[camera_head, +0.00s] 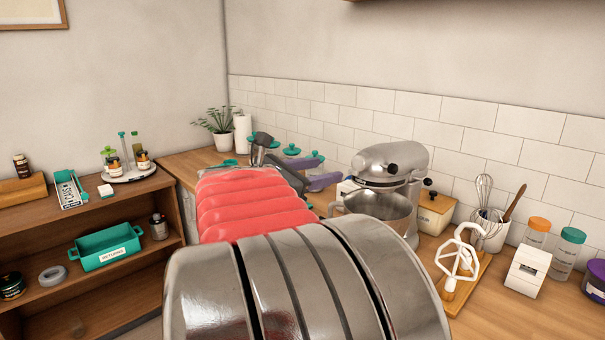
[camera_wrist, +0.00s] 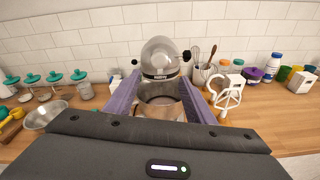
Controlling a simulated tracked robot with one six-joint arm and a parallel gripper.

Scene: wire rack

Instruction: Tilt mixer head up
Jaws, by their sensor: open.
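The silver stand mixer stands on the wooden counter, with its rounded head (camera_head: 388,160) lowered and roughly level over a metal bowl (camera_head: 378,203). In the wrist view the mixer head (camera_wrist: 161,57) faces me, with dark knobs at its sides, and the bowl (camera_wrist: 160,106) shows below it. My gripper (camera_head: 318,171) has purple fingers and is open, in front of the mixer and left of it in the head view. In the wrist view my gripper (camera_wrist: 159,80) has one finger to each side of the mixer, apparently short of it. My arm hides part of the counter.
A white beater on a wooden stand (camera_head: 461,262), a whisk crock (camera_head: 489,230) and several jars stand right of the mixer. A wooden-lidded box (camera_head: 435,212) is close behind it. A metal bowl (camera_wrist: 45,115) and green-lidded canisters sit left. The counter's front right is clear.

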